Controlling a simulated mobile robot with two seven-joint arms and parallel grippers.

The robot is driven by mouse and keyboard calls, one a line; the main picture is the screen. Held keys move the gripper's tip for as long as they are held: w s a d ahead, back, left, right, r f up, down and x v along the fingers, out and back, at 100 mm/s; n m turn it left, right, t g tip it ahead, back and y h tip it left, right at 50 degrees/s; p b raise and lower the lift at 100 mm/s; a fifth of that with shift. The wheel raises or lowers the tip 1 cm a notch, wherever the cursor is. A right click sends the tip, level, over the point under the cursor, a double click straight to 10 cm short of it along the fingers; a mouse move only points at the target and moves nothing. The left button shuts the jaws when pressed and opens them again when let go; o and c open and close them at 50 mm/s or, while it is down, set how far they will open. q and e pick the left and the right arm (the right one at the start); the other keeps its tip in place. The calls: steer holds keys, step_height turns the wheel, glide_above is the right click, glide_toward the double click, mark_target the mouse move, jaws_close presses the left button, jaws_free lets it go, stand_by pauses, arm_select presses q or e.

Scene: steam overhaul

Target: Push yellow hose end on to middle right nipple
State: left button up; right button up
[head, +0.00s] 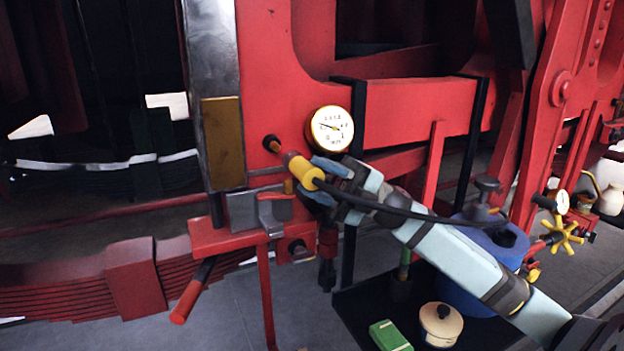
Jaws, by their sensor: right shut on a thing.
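The yellow hose end (308,177) is a yellow collar with the black hose (400,211) trailing right from its back. My right gripper (327,181) is shut on it from the right. The hose end points up and left at a brass nipple (275,147), which comes out of a dark round fitting in the red frame. The two are nearly in line, and the front of the hose end is close to or over the nipple; I cannot tell how far on it is. A short brass stub (288,187) stands just below. My left gripper is not in view.
A round gauge (331,129) sits just above my right gripper. A red bracket with a grey vise-like block (275,213) is below. A blue drum (480,265), a cream pot (441,324) and a green box (390,336) stand lower right. A yellow handwheel (562,237) is farther right.

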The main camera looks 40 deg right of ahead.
steer(key=shift+w+a+n+g, duration=0.15)
steer(key=shift+a+n+g, duration=0.15)
steer(key=shift+g, duration=0.1)
steer(key=shift+w+d, duration=0.3)
steer(key=shift+w, duration=0.25)
steer(key=shift+w+d+p, duration=0.2)
steer(key=shift+w+p, duration=0.05)
steer(key=shift+w, duration=0.55)
steer(key=shift+w+d+p, duration=0.15)
steer(key=shift+w+p, duration=0.1)
steer(key=shift+w, duration=0.55)
steer(key=shift+w, duration=0.25)
steer(key=shift+w+d, duration=0.1)
steer(key=shift+w+d, duration=0.15)
steer(key=shift+w, duration=0.45)
steer(key=shift+w, duration=0.15)
